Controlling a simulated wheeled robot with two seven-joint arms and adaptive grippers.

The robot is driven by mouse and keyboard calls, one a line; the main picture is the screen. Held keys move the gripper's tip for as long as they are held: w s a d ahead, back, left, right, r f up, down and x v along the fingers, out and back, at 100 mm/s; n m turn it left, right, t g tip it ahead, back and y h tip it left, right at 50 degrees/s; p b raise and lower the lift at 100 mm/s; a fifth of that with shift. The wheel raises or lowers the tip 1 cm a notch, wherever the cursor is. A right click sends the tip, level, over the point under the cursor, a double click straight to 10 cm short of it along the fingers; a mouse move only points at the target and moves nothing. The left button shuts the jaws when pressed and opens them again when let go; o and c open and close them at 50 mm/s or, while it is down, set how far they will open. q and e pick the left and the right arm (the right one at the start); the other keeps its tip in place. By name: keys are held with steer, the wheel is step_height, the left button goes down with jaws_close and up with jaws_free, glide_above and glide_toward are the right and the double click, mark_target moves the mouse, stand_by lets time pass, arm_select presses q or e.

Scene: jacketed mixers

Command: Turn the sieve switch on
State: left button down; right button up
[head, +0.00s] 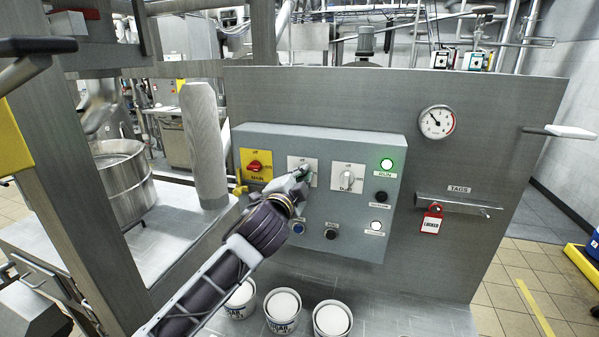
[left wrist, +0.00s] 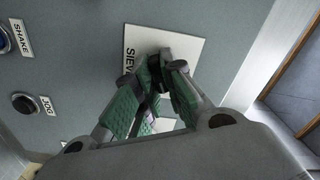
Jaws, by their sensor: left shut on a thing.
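The sieve switch is a knob on a white plate (head: 296,161) on the grey control box (head: 350,228), between the yellow main switch (head: 256,165) and another white-plated rotary switch (head: 347,179). My left gripper (head: 304,172) reaches up from below and covers most of the sieve plate. In the left wrist view the plate (left wrist: 190,47) shows part of the word SIEVE. The green-padded fingers of the left gripper (left wrist: 168,82) are closed around the dark knob. The fingers hide which way the knob points. My right gripper is not in view.
A green RUN lamp (head: 387,164) is lit on the box. Push buttons (head: 331,234) sit below the switches. A gauge (head: 437,122) and a red locked tag (head: 431,219) are on the panel at right. Sugar buckets (head: 283,306) stand below. A grey post (head: 204,140) stands at left.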

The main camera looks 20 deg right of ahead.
arm_select(q)
steer(key=m, duration=0.5)
steer(key=shift+f, duration=0.1)
steer(key=shift+m, duration=0.3)
steer(key=c, duration=1.5)
jaws_free()
steer(key=shift+s, duration=0.1)
steer(key=shift+v, duration=5.85)
steer(key=shift+a+f, duration=0.1)
